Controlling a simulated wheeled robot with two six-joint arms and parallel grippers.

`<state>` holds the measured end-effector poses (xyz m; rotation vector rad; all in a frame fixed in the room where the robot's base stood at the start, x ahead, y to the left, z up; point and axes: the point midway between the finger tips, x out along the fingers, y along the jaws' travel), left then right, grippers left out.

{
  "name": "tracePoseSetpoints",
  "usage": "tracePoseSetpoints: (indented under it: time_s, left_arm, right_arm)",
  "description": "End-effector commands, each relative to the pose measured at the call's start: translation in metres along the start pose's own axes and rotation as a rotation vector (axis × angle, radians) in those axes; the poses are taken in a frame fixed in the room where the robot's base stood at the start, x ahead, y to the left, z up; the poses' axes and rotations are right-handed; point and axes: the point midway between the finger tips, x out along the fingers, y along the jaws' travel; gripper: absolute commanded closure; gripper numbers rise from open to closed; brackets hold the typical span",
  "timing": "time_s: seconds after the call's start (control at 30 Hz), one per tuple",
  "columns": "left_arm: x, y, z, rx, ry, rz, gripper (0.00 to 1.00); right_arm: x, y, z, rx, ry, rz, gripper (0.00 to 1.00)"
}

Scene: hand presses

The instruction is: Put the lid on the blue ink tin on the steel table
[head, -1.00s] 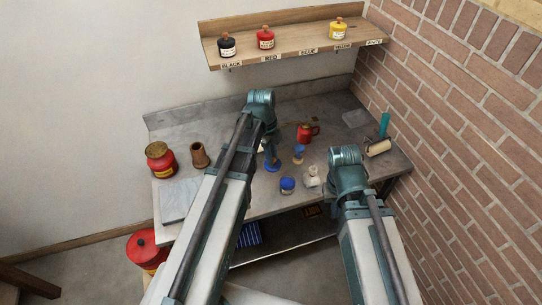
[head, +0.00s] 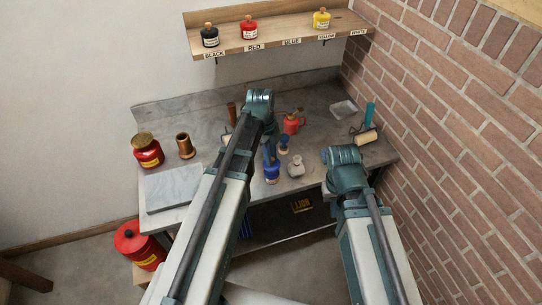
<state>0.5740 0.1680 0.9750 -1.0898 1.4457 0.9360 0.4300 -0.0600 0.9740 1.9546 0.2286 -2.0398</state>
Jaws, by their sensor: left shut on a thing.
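The blue ink tin (head: 271,175) stands upright near the front edge of the steel table (head: 212,125). My left gripper (head: 269,150) points down directly over it, shut on the blue lid (head: 270,160). The lid is at the tin's top; I cannot tell whether it touches the rim or hangs slightly above. My right wrist (head: 343,160) is at the table's right front, apart from the tin; its fingers are hidden.
A pale lump-like object (head: 295,166) stands close right of the tin. A blue object with a brown top (head: 284,142) and a red oil can (head: 292,123) are behind. A roller (head: 367,135) lies right. A stone slab (head: 173,187), brown cup (head: 185,146) and red can (head: 147,151) are left.

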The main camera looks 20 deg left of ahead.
Motion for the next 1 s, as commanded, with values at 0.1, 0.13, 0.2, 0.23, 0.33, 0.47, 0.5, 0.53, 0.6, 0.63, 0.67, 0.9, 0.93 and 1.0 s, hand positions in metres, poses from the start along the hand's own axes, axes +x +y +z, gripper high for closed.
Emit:
tracePoseSetpoints:
  time_s: [0.1,0.13,0.2,0.23,0.33,0.47,0.5,0.53,0.6,0.63,0.67,0.9,0.93,1.0]
  left_arm:
    - [0.017,0.0,0.002,0.0,0.0,0.0,1.0]
    - [0.02,0.0,0.003,0.0,0.0,0.0,1.0]
    - [0.026,0.0,0.004,0.0,0.0,0.0,1.0]
    - [0.028,0.0,0.004,0.0,0.0,0.0,1.0]
    - [0.034,0.0,0.005,0.0,0.0,0.0,1.0]
    - [0.037,0.0,0.005,0.0,0.0,0.0,1.0]
    - [0.037,0.0,0.005,0.0,0.0,0.0,1.0]
    - [0.037,0.0,0.005,0.0,0.0,0.0,1.0]
    - [0.037,0.0,0.005,0.0,0.0,0.0,1.0]
    - [0.037,0.0,0.005,0.0,0.0,0.0,1.0]
    - [0.036,0.0,0.005,0.0,0.0,0.0,1.0]
    - [0.036,0.0,0.005,0.0,0.0,0.0,1.0]
    - [0.036,0.0,0.005,0.0,0.0,0.0,1.0]
    - [0.036,0.0,0.005,0.0,0.0,0.0,1.0]
  right_arm:
    - [0.017,-0.002,-0.001,0.0,0.0,0.0,1.0]
    - [0.02,-0.002,-0.001,0.0,0.0,0.0,1.0]
    - [0.026,-0.002,-0.002,0.0,0.0,0.0,1.0]
    - [0.028,-0.003,-0.002,0.0,0.0,0.0,1.0]
    - [0.034,-0.003,-0.002,0.0,0.0,0.0,1.0]
    - [0.037,-0.004,-0.002,0.0,0.0,0.0,1.0]
    - [0.037,-0.004,-0.002,0.0,0.0,0.0,1.0]
    - [0.037,-0.004,-0.002,0.0,0.0,0.0,1.0]
    - [0.037,-0.004,-0.002,0.0,0.0,0.0,1.0]
    - [0.037,-0.004,-0.002,0.0,0.0,0.0,1.0]
    - [0.037,-0.004,-0.002,0.0,0.0,0.0,1.0]
    - [0.037,-0.004,-0.002,0.0,0.0,0.0,1.0]
    - [0.037,-0.004,-0.002,0.0,0.0,0.0,1.0]
    - [0.036,-0.003,-0.002,0.0,0.0,0.0,1.0]
